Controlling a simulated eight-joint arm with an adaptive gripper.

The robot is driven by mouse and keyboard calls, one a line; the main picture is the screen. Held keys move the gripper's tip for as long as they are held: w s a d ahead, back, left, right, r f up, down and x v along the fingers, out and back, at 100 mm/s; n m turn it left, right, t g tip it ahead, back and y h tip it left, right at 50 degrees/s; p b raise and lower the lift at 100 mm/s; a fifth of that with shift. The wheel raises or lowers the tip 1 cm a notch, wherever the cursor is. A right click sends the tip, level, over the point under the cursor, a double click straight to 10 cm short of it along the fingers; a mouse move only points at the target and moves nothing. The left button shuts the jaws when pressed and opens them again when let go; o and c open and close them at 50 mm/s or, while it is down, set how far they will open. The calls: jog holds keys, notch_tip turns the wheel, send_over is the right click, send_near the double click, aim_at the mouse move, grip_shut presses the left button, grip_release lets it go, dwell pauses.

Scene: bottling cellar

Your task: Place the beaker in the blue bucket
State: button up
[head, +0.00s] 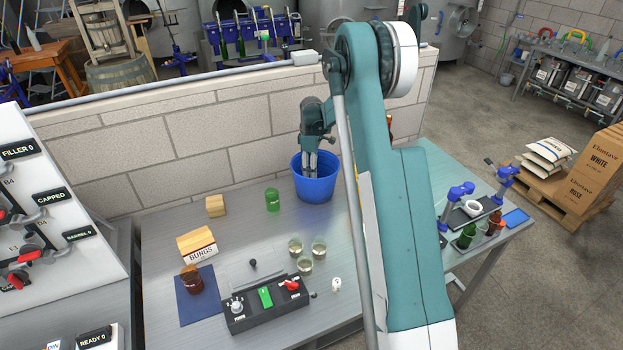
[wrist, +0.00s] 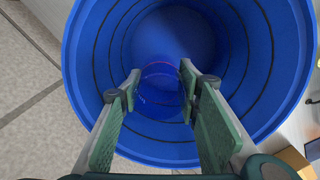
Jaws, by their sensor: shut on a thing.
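The blue bucket (head: 316,190) stands upright on the metal table against the block wall. My gripper (head: 310,163) points down into the bucket's mouth, its fingers partly below the rim. In the wrist view the bucket (wrist: 82,75) fills most of the picture, and my gripper (wrist: 158,80) is inside its outline. A clear, see-through beaker (wrist: 161,98) with a faint reddish rim line shows between the fingertips, and my gripper is shut on it. The blue behind shows through it. Its height above the bucket floor is hard to tell. In the head view the beaker is hidden.
A green cup (head: 272,199) and a small wooden block (head: 215,206) stand left of the bucket. Three small glasses (head: 305,264), a control box (head: 265,302), a bungs box (head: 197,246) and a brown jar (head: 192,280) are nearer. The block wall (head: 240,140) rises close behind.

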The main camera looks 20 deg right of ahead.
jog(key=shift+f, duration=1.85)
jog(key=shift+f, duration=0.15)
jog(key=o, duration=0.4)
jog(key=shift+o, duration=1)
jog(key=shift+r, duration=0.3)
notch_tip(320, 180, up, 12)
jog(key=shift+f, duration=0.15)
